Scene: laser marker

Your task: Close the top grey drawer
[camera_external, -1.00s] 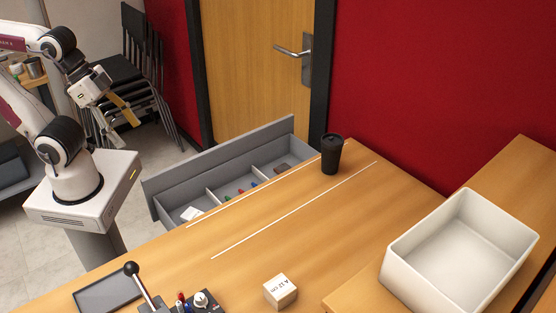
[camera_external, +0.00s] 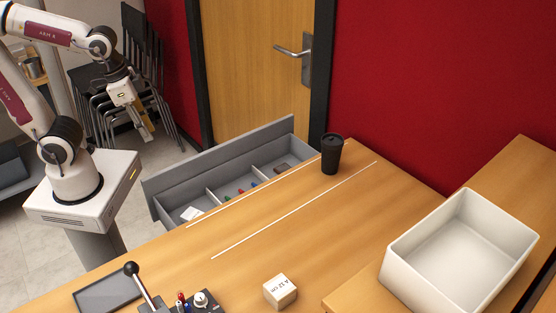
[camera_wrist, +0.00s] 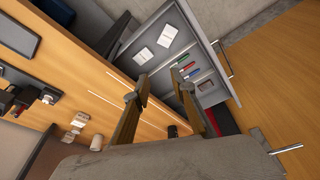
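The grey drawer (camera_external: 222,155) stands pulled out from the far side of the wooden table, with its inner compartments showing. White cards, coloured pens and a dark item lie in it. The open drawer also shows in the wrist view (camera_wrist: 192,52), with a thin metal handle (camera_wrist: 222,60) on its front panel. Any lower drawer is hidden in the external view.
A black cup (camera_external: 331,155) stands on the table near the drawer. A white bin (camera_external: 462,250), a small white box (camera_external: 280,291), a grey tray (camera_external: 105,294) and a lever device (camera_external: 150,290) are farther off. Stacked chairs (camera_external: 130,80) stand behind my arm.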

